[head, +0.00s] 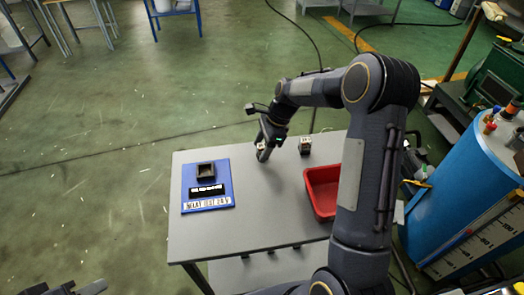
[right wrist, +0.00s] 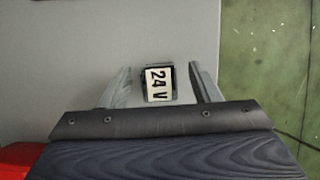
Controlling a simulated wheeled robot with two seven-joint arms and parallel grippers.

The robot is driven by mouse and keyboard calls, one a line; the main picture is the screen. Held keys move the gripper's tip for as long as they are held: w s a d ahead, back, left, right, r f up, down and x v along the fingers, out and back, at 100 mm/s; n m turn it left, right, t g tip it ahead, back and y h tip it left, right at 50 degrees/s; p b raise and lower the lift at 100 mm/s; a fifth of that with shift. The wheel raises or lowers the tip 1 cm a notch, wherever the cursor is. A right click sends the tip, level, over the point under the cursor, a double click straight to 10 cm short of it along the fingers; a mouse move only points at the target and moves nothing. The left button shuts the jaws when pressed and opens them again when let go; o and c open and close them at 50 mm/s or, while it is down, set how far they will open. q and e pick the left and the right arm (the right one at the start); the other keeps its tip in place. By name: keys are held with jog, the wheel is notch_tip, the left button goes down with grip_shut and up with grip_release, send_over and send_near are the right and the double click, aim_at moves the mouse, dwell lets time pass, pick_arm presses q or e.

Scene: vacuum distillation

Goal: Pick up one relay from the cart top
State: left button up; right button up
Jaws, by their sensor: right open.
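My right gripper (head: 263,153) is low over the far part of the grey cart top (head: 255,215). It is open. In the right wrist view, a relay with a white "24 V" label (right wrist: 158,84) sits between its two spread fingers (right wrist: 161,86), with a gap on each side. In the head view this relay is mostly hidden by the gripper. A second relay (head: 305,145), small and dark with a pale top, stands on the cart top to the right of the gripper. Part of my left gripper (head: 75,288) shows at the bottom left edge; its jaws cannot be made out.
A blue board (head: 226,168) on the cart's left side holds a dark square holder, a black labelled strip and a white lettered strip. A red bin (head: 322,190) stands on the right side, partly behind my right arm. A blue tank (head: 450,190) is beyond it. The middle front is clear.

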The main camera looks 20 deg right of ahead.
jog(key=shift+c, duration=0.5)
jog(key=c, duration=1)
jog(key=shift+r, duration=0.1)
